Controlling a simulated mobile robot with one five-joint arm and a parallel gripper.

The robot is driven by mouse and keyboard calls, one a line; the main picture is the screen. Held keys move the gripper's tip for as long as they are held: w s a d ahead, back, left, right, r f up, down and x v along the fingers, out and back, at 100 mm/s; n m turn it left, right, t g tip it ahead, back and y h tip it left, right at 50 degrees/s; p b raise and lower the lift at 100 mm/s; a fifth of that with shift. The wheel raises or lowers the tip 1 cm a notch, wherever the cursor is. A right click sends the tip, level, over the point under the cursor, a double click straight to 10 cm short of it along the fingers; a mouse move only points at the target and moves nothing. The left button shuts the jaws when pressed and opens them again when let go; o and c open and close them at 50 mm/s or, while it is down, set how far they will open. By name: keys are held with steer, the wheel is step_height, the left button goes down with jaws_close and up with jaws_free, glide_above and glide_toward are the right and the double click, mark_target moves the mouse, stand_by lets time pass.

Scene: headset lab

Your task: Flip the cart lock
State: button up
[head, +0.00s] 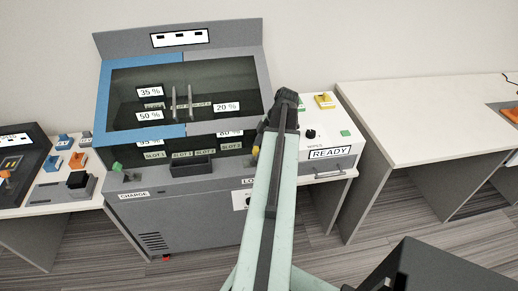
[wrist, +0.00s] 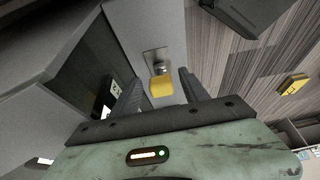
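The grey cart (head: 185,215) stands in the middle of the head view. A label reading "LO" (head: 247,182) is on its front, the rest hidden behind my arm. In the wrist view a yellow lever tip (wrist: 161,86) sits on a metal plate (wrist: 156,57) on a grey panel; I cannot tell for certain that it is the lock. My gripper (wrist: 160,92) is open, with one finger on each side of the yellow tip and visible gaps between.
The cart has a blue-and-grey hood (head: 182,50) and a green-tipped lever (head: 117,167) by the "CHARGE" label. A white unit marked "READY" (head: 329,153) stands close on the right.

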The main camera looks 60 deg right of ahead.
steer(key=shift+r, duration=0.2)
steer(key=p+v, duration=0.7)
steer(key=shift+d+r, duration=0.15)
steer(key=shift+r, duration=0.05)
steer(key=shift+s, duration=0.1)
